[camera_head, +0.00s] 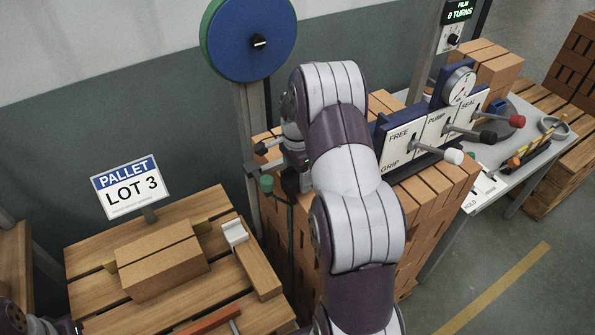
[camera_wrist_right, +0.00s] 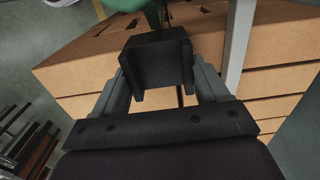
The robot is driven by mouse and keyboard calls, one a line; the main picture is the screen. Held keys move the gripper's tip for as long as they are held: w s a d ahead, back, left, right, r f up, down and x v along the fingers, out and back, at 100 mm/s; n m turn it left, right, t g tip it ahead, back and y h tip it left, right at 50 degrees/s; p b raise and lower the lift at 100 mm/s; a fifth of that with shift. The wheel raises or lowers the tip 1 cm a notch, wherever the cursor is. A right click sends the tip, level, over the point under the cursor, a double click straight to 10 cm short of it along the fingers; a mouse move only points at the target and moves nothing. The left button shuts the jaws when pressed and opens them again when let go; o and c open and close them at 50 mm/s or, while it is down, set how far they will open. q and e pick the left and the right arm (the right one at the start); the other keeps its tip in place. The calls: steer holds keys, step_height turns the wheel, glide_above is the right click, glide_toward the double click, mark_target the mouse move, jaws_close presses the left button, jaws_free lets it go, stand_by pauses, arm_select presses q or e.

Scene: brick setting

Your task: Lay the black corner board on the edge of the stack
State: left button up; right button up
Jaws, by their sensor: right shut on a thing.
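The black corner board (camera_wrist_right: 157,60) is an angled black piece between the fingers of my right gripper (camera_wrist_right: 160,78) in the right wrist view. The gripper is shut on it. The stack of orange-brown bricks (camera_head: 425,215) stands under my right arm in the head view. It also fills the background of the right wrist view (camera_wrist_right: 85,65), with the board in front of its edge; I cannot tell whether they touch. In the head view my right gripper (camera_head: 292,168) is at the stack's left side, mostly hidden by my arm. My left gripper is out of view.
A post with a blue reel (camera_head: 249,40) rises left of the stack. A panel with levers (camera_head: 425,132) and a gauge sits over the stack. A grey table (camera_head: 525,150) stands right.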

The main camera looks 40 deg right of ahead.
mark_target(298, 180)
steer(key=shift+s+d+f+b, duration=0.15)
steer(key=shift+f+b, duration=0.25)
steer(key=shift+f, duration=0.55)
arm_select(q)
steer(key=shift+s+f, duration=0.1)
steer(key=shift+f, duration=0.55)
arm_select(e)
steer(key=shift+r, duration=0.1)
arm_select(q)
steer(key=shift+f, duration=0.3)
arm_select(e)
steer(key=shift+f, duration=0.5)
steer(key=o, duration=1.1)
step_height(298, 180, up, 7)
steer(key=shift+r, duration=0.1)
arm_select(q)
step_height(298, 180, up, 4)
steer(key=p, duration=0.4)
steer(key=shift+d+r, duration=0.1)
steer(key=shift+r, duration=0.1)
arm_select(e)
step_height(298, 180, up, 6)
steer(key=shift+f, duration=0.25)
